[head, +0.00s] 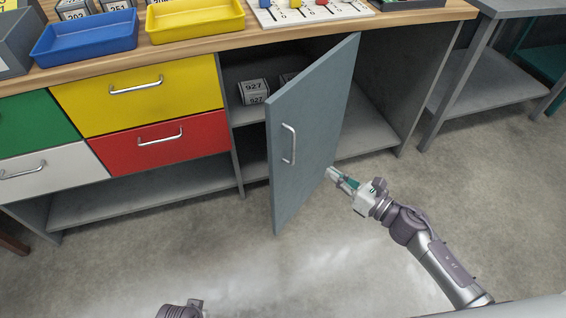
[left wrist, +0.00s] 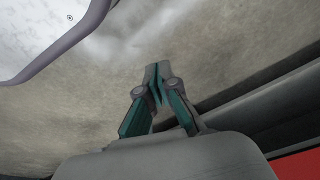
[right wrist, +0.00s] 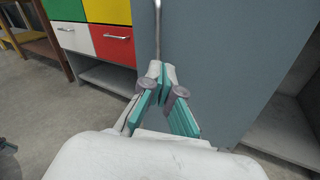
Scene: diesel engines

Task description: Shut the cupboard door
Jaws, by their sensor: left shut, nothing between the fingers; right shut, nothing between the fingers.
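The grey-blue cupboard door (head: 314,135) stands wide open, swung out from the workbench.
The open cupboard has a shelf with boxes marked 927 (head: 254,92). Left of it are a yellow drawer (head: 140,100), a red drawer (head: 170,150), and green and white ones. Trays stand on the bench top. A grey side table (head: 490,85) stands right. The floor (head: 200,250) in front is clear.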

